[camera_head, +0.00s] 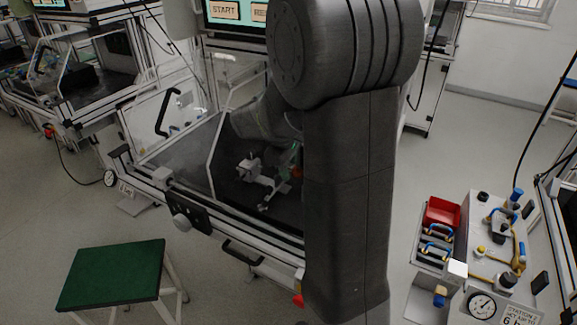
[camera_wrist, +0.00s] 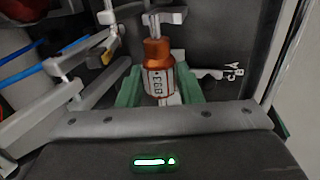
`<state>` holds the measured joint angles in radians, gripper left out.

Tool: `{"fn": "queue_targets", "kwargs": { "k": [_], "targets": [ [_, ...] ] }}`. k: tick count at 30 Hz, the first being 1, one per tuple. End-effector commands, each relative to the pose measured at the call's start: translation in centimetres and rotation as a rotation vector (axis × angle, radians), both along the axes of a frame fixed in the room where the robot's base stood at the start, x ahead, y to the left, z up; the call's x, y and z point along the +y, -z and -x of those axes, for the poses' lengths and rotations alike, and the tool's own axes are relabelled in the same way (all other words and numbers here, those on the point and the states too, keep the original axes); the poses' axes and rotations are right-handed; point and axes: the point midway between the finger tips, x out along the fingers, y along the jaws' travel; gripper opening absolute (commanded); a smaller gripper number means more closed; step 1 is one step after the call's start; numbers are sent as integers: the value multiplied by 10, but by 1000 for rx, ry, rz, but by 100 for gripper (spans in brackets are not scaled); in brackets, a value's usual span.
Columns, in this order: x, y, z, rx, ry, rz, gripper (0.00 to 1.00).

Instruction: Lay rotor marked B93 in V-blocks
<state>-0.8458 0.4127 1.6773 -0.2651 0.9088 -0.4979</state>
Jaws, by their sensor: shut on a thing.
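The rotor (camera_wrist: 158,55) has a copper-coloured winding and a pale body with a sideways label that looks like B93. It sits between the green fingers of my gripper (camera_wrist: 160,88), which is shut on its body. Its shaft points away to a grey V-block (camera_wrist: 167,17); I cannot tell whether it touches. In the head view, the grey V-block fixture (camera_head: 249,166) stands on the dark floor of the test cell. There my arm hides most of my gripper and the rotor; only bits of green and orange show at its edge.
A clear door panel (camera_head: 165,118) stands open at the cell's left, and a screen (camera_head: 234,12) is above. In the wrist view, grey bars (camera_wrist: 55,100) lie close at left. A green-topped stool (camera_head: 112,274) and a red bin (camera_head: 441,213) stand outside the cell.

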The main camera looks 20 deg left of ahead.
Motion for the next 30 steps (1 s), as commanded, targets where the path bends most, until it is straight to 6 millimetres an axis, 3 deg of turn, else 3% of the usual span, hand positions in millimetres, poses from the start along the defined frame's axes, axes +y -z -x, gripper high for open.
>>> {"fn": "queue_targets", "kwargs": {
  "k": [30],
  "targets": [
    [0,20,0,-1,0,0,0]
  ]
}}
